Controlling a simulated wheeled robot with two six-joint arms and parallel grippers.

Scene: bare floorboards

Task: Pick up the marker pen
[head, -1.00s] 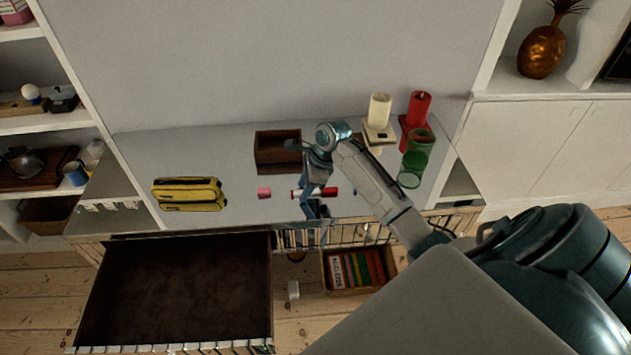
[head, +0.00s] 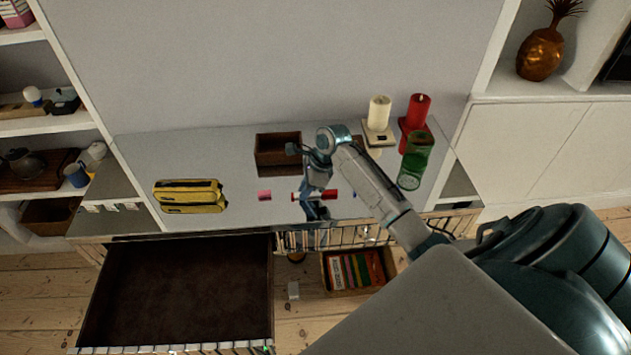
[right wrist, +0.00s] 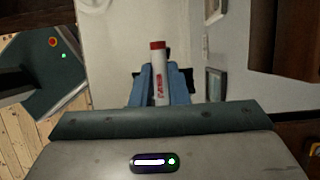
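The marker pen is white with red lettering and a red cap. It lies across the grey dresser top in the head view, its red end (head: 330,195) to the right of my right gripper (head: 312,203), which hides its middle. In the right wrist view the pen (right wrist: 158,75) sits between the two blue fingers of my right gripper (right wrist: 159,88). The fingers touch it on both sides, so the gripper looks shut on it. The pen appears to be still at the height of the top. My left gripper is not in view.
Behind are a brown wooden box (head: 277,141), a cream candle (head: 379,112), a red candle (head: 418,110) and a green glass (head: 413,160). An open drawer (head: 180,290) juts out in front.

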